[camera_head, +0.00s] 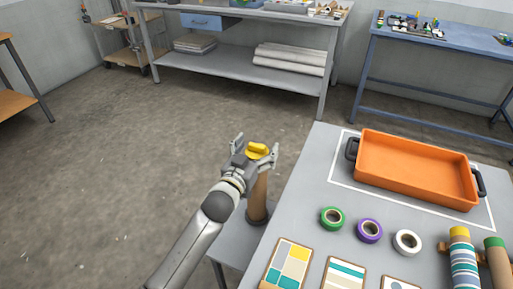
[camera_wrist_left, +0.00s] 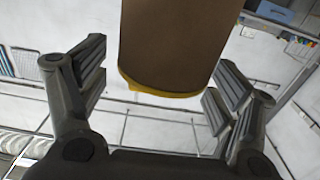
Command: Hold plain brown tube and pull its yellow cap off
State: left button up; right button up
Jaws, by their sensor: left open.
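The plain brown tube (camera_head: 258,198) stands upright in a dark holder (camera_head: 257,215) on a low grey stand left of the table. Its yellow cap (camera_head: 256,152) is on the top end. My left gripper (camera_head: 256,148) is open at the cap's height, with one finger on each side. In the left wrist view the brown tube (camera_wrist_left: 175,40) with a yellow edge (camera_wrist_left: 155,90) lies between the spread fingers of my left gripper (camera_wrist_left: 158,92), with a gap on both sides. My right gripper is not in view.
The grey table (camera_head: 315,215) holds an orange tray (camera_head: 410,150), rolls of tape (camera_head: 369,230), pattern cards (camera_head: 290,262), a striped tube with a yellow cap (camera_head: 462,255) and a green-capped brown tube (camera_head: 497,262). A workbench (camera_head: 240,65) stands behind. The floor (camera_head: 130,160) to the left is clear.

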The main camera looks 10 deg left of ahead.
pick_arm(q)
jog(key=shift+s, duration=0.1)
jog(key=s+a, duration=0.2)
jog(key=s, duration=0.9)
jog(key=shift+s+a, duration=0.15)
jog(key=shift+s, duration=0.15)
jog(key=shift+f, duration=0.1)
